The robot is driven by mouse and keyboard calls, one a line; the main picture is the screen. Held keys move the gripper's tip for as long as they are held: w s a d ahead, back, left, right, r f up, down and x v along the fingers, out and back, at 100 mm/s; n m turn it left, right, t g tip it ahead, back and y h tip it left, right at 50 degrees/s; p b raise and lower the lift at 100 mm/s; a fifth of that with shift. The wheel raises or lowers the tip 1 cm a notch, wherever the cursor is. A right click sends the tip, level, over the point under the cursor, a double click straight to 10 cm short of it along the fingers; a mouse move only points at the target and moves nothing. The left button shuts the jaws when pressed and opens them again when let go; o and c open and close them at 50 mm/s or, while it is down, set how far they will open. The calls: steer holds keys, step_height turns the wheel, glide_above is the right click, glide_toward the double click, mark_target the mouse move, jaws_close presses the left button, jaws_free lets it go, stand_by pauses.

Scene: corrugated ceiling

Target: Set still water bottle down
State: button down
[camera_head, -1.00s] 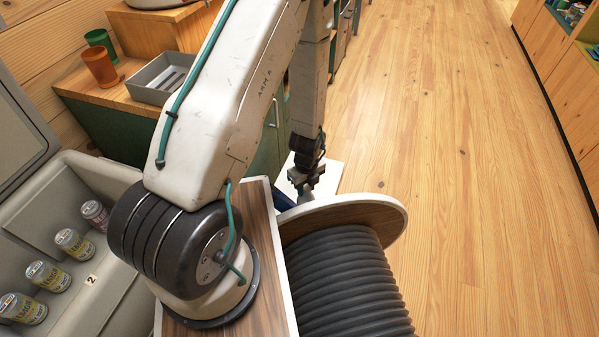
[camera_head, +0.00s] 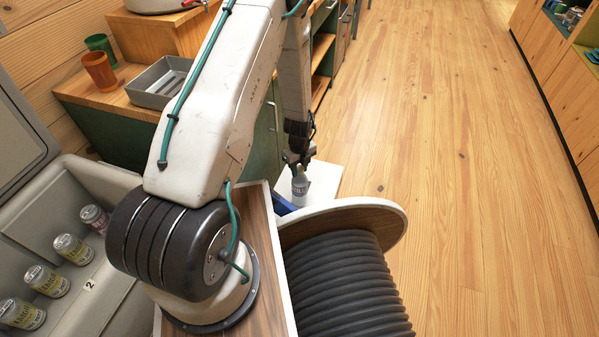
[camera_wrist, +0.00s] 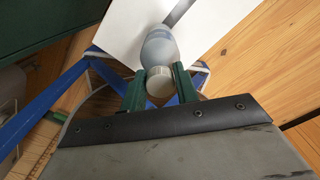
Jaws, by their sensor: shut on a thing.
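The still water bottle (camera_head: 300,187) is a small pale grey-blue bottle with dark lettering, upright in the head view. My gripper (camera_head: 299,163) is above it, shut on its top. In the wrist view the white cap (camera_wrist: 160,82) sits between the green fingers of my gripper (camera_wrist: 159,88), and the bottle body (camera_wrist: 159,47) extends beyond them. A white flat surface (camera_head: 324,180) lies under or just behind the bottle; I cannot tell whether the bottle touches it.
A cable reel (camera_head: 345,280) stands close in front of the bottle. Blue frame bars (camera_wrist: 50,98) run beside it. An open cooler (camera_head: 118,292) with several cans is at left. A counter (camera_head: 85,88) holds two cups and a grey tray (camera_head: 160,82). Wooden floor at right is clear.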

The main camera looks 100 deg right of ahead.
steer(key=shift+f, duration=1.1)
steer(key=c, duration=1)
jaws_free()
step_height(320, 180, up, 12)
